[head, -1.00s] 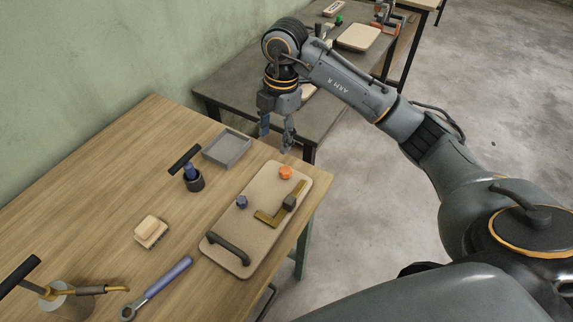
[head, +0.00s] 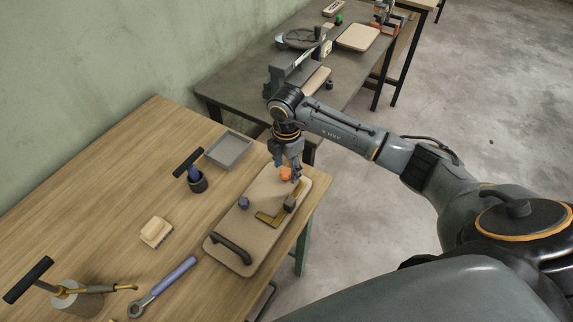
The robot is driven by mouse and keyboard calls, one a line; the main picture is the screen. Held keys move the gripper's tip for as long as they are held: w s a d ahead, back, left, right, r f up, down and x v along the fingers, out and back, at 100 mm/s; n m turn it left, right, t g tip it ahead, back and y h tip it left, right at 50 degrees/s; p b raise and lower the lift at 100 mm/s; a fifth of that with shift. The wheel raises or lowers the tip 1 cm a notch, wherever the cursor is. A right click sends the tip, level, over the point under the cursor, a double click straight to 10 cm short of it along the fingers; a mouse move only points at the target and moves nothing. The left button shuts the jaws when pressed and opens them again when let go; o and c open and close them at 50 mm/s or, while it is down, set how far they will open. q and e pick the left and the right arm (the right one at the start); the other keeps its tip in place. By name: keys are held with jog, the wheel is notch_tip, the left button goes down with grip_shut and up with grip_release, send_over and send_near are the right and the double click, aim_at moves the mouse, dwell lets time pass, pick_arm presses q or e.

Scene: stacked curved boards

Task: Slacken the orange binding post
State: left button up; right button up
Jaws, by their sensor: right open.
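The orange binding post (head: 286,174) is a small orange knob near the far end of a beige board (head: 233,224) on the wooden table. A blue post (head: 243,203) stands on the same board, to the left and nearer. My right gripper (head: 287,172) points down at the orange post, with its fingers around or just above it; I cannot tell whether they touch it. The gripper is open and partly hides the post. My left gripper is not in view.
The board also carries a brass lever with a dark knob (head: 289,203) and a dark handle (head: 231,247). A grey table (head: 230,88) stands behind.

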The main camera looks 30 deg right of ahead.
jog(key=shift+f, duration=0.2)
jog(key=c, duration=1.1)
jog(key=shift+c, duration=0.2)
